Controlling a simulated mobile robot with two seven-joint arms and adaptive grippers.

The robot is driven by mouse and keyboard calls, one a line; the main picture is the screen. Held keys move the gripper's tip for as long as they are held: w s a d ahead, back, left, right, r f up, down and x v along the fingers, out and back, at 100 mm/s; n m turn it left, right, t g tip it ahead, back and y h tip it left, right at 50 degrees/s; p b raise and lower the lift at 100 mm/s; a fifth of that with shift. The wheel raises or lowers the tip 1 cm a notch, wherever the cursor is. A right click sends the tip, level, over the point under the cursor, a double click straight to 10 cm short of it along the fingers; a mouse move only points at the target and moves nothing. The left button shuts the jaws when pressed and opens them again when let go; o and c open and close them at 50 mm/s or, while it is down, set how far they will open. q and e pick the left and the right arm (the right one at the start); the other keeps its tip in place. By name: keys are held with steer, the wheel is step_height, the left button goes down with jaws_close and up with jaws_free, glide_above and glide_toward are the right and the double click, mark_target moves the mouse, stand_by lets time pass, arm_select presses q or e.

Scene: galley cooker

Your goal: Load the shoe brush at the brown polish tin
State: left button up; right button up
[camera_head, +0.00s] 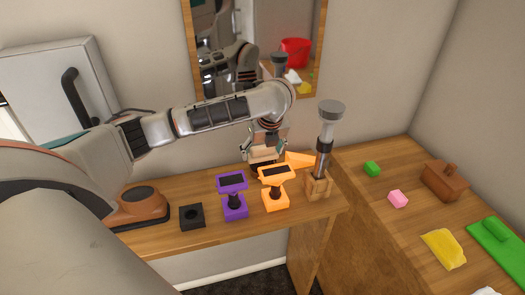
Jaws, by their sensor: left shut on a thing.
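My left gripper (264,153) is over the back of the wooden shelf, behind an orange stand-like piece with a black top (276,175). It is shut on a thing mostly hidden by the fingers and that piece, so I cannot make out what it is. A flat orange piece (299,160) shows just right of the fingers; I cannot tell whether they touch. I cannot pick out the shoe brush or the brown polish tin for certain. A brown, dark-topped object (138,205) sits at the shelf's left. My right gripper is not in view.
A purple piece (234,197) and a black block (191,216) stand on the shelf (205,183). A tall grey-topped tool stands upright in a wooden holder (318,186), close right of the gripper. The right counter holds a brown box (444,181), small blocks and a yellow cloth (444,249).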

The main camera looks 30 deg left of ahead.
mark_target(263, 146)
arm_select(q)
steer(key=shift+f, duration=0.55)
stand_by(1.5)
steer(key=shift+r, duration=3.55)
steer(key=shift+d, duration=0.1)
